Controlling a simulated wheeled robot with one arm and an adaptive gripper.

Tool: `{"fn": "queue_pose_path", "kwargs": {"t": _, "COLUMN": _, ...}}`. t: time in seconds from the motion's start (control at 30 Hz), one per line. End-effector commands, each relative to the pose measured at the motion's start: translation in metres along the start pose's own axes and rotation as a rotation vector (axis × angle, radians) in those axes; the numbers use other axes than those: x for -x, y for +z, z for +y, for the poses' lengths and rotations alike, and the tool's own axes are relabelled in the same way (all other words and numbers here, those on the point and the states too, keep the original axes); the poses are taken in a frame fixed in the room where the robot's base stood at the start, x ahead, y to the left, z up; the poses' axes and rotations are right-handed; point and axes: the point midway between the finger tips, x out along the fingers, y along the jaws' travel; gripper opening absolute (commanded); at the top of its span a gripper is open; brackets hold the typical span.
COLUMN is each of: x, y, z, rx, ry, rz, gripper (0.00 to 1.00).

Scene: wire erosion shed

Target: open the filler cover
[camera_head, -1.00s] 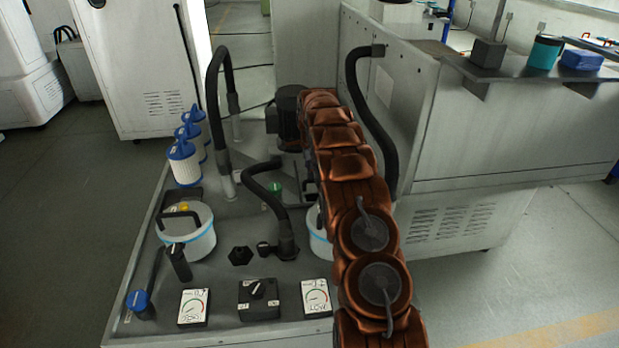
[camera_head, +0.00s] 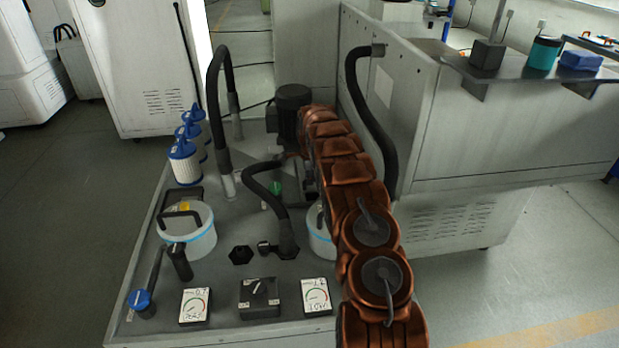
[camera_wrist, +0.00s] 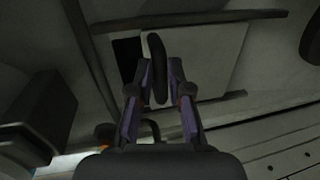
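The filler cover (camera_wrist: 215,57) is a flat pale square plate between two dark rails in the wrist view. A dark gap (camera_wrist: 128,60) shows beside its left edge. The cover carries a dark upright handle (camera_wrist: 156,66). My gripper (camera_wrist: 160,70) has one finger on each side of this handle, close against it, and looks shut on it. In the head view the gripper and the cover are hidden behind my copper-coloured arm.
A grey skid carries a white tub (camera_head: 189,232), gauges (camera_head: 195,306), a switch box (camera_head: 259,297), black hoses (camera_head: 268,190), a dark motor (camera_head: 293,115) and white filters (camera_head: 185,162). A tall grey machine wall (camera_head: 400,100) stands right of my arm. A dark block (camera_wrist: 38,115) lies left in the wrist view.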

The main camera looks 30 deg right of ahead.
Motion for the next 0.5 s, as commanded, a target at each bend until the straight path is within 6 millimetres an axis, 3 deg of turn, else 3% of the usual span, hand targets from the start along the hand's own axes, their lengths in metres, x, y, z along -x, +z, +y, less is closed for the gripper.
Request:
{"fn": "queue_pose_path", "kwargs": {"t": 0.13, "x": 0.0001, "y": 0.0001, "z": 0.0, "rx": 0.0, "ry": 0.0, "rz": 0.0, "gripper": 0.0}}
{"fn": "queue_pose_path", "kwargs": {"t": 0.5, "x": 0.0001, "y": 0.0001, "z": 0.0001, "rx": 0.0, "ry": 0.0, "rz": 0.0, "gripper": 0.0}}
